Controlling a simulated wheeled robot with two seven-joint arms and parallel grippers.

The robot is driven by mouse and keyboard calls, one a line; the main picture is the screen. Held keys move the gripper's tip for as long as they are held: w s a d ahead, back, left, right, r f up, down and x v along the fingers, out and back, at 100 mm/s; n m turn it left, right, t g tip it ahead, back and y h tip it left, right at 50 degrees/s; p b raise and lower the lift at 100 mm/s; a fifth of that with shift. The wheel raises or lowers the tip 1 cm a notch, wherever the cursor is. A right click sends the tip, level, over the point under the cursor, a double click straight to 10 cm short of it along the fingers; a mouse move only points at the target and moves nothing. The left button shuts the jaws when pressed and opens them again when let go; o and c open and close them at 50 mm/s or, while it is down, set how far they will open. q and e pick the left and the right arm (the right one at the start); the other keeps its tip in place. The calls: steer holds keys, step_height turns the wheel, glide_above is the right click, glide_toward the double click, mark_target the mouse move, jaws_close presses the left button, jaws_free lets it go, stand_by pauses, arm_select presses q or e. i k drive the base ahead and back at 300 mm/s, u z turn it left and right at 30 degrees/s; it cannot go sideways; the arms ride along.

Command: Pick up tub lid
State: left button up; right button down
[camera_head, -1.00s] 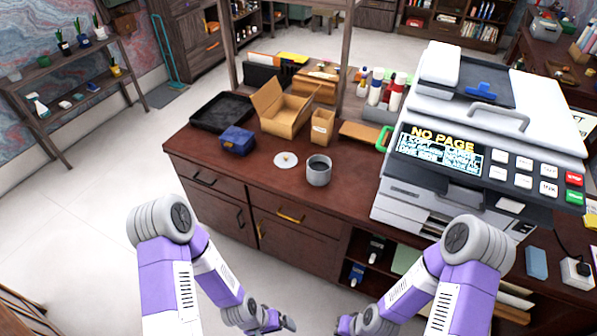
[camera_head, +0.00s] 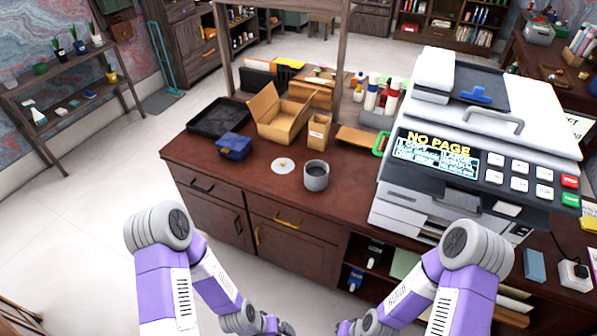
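The tub lid (camera_head: 276,169) is a flat white disc with a small tan knob at its middle. It lies on the brown desk top, near the front edge. The grey round tub (camera_head: 316,181) stands upright and open just to its right, apart from it. Both of my arms reach down to the bottom edge of the picture, in front of the desk and well short of the lid. The ends of both arms are cut off there, so neither pair of fingers shows.
A blue box (camera_head: 235,149) sits left of the lid, with a black tray (camera_head: 206,131) behind it. An open cardboard box (camera_head: 268,127) and a small tan holder (camera_head: 318,139) stand behind. A large printer (camera_head: 430,205) fills the right. Bare desk lies around the lid.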

mark_target(282, 165)
steer(key=u, duration=1.6)
steer(key=i, duration=1.8)
steer(key=z, duration=2.75)
